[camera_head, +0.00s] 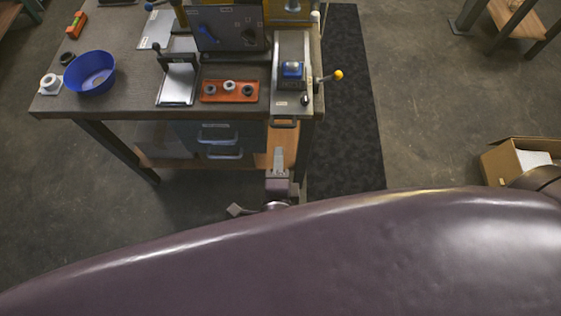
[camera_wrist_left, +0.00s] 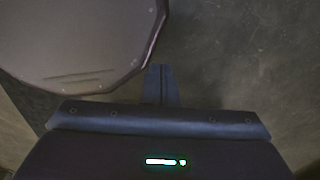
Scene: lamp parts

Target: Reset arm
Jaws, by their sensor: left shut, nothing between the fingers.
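My right gripper (camera_head: 279,152) shows in the head view just in front of the workbench's front edge, below the vise-like fixture. Its fingers look like one narrow grey piece, and I cannot tell whether they are open or shut. I see nothing hanging from it. In the left wrist view my left gripper (camera_wrist_left: 161,85) has its two fingers together, with nothing between them. It is over bare floor. A large arm link of mine covers the bottom of the head view and hides what lies beneath.
The workbench (camera_head: 135,55) holds a blue bowl (camera_head: 90,72), a red tray (camera_head: 230,98) with several small round parts, and a fixture with a yellow-knobbed lever (camera_head: 338,75). A cardboard box (camera_head: 505,160) stands at right. Floor between the box and the dark mat (camera_head: 345,110) is clear.

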